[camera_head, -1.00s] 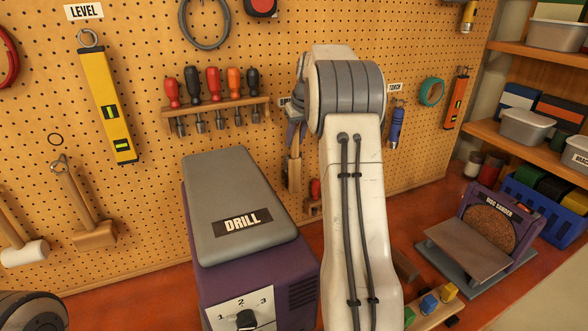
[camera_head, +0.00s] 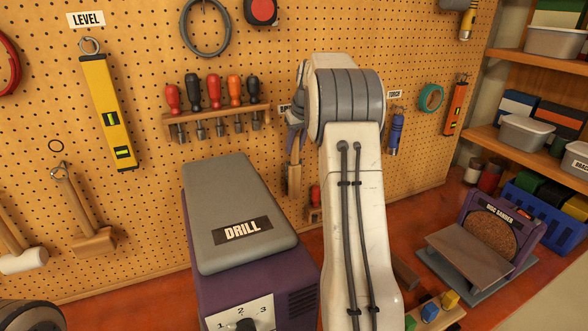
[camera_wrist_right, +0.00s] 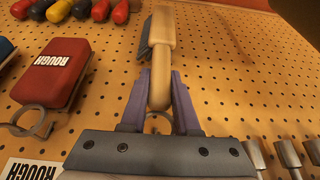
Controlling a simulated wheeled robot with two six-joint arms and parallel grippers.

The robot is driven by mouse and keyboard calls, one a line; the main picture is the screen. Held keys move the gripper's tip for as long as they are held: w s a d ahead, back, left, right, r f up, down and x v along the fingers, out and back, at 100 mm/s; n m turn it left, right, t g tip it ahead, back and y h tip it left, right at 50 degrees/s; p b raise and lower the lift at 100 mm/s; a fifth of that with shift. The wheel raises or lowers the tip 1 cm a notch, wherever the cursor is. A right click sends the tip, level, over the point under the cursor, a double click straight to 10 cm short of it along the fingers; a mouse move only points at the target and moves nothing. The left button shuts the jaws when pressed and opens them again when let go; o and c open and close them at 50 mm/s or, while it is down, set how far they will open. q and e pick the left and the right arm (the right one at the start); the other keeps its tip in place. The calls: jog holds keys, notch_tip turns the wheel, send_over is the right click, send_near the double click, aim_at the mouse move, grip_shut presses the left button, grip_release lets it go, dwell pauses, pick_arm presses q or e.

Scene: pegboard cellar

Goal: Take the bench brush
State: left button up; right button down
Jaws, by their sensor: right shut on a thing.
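The bench brush has a pale wooden handle and dark bristles, and it shows best in the right wrist view (camera_wrist_right: 162,50). My right gripper (camera_wrist_right: 160,100) is shut on the handle end, with one purple finger on each side. In the head view the brush (camera_head: 294,178) hangs down close to the pegboard, partly hidden by my right arm. The right gripper (camera_head: 296,138) is there at its upper end, mostly covered by the arm. A metal ring or hook shows behind the handle end; I cannot tell whether the brush still hangs on it. My left gripper is out of view.
A purple drill machine (camera_head: 240,215) stands on the red bench left of my arm. A screwdriver rack (camera_head: 218,118) is on the pegboard (camera_head: 150,40). A blue torch (camera_head: 396,132) hangs to the right. A disc sander (camera_head: 485,245) stands on the bench at right.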

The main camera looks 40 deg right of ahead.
jog(key=shift+r, duration=0.15)
jog(key=shift+r+b, duration=0.45)
jog(key=shift+r, duration=0.1)
jog(key=s+a+b, duration=0.3)
jog(key=s+b, duration=0.6)
jog(key=s, duration=0.8)
jog(key=shift+s+a, duration=0.15)
jog(key=shift+s, duration=0.25)
jog(key=c, duration=1.2)
grip_release()
grip_shut()
